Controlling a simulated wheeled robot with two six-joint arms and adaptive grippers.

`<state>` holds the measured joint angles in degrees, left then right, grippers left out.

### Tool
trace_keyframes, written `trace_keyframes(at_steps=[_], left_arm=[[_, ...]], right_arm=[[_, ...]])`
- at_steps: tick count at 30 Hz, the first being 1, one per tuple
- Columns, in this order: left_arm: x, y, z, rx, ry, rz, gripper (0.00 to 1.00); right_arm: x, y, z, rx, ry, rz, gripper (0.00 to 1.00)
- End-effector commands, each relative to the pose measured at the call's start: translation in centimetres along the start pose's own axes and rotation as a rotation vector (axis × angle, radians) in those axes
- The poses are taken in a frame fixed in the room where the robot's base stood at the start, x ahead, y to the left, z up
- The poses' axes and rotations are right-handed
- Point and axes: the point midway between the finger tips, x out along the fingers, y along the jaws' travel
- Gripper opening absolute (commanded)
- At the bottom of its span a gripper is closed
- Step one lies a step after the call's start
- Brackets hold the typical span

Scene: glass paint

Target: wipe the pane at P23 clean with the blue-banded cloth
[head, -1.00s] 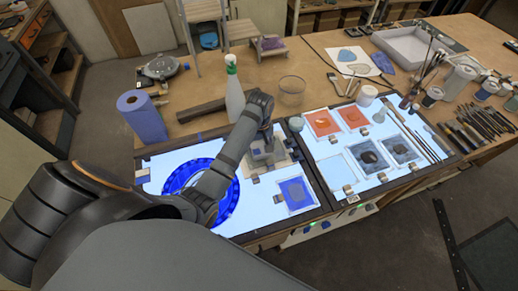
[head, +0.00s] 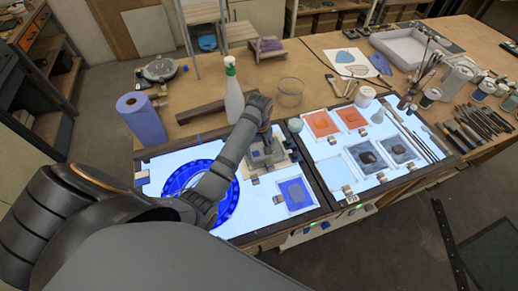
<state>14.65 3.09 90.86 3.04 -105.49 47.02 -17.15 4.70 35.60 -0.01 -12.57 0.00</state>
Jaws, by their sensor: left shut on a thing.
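My left gripper (head: 262,147) points down over a small pane (head: 278,163) on the left light panel. It is shut on what looks like the cloth (head: 261,158), a small greyish-blue piece low against the pane. The fingers and arm hide much of it, and I cannot make out its band. Whether cloth and pane touch is hard to tell. The P23 label is too small to read. My right gripper is not in view.
A blue-patched pane (head: 295,193) lies just in front. My arm partly covers a round blue piece (head: 172,184). Behind stand a spray bottle (head: 233,100) and a glass bowl (head: 290,92). Orange panes (head: 321,124) and dark-patched panes (head: 398,151) lie on the right panel.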

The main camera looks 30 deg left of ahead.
Motion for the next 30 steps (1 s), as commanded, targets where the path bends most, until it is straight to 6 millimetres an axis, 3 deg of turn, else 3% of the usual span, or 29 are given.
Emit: trace_keyframes(at_steps=[24, 30], left_arm=[[0.5, 0.0, 0.0, 0.0, 0.0, 0.0, 0.4], [0.6, 1.0, 0.0, -0.001, -0.001, 0.0, 0.4]], right_arm=[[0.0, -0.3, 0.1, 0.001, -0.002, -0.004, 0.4], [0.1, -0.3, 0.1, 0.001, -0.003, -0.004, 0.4]])
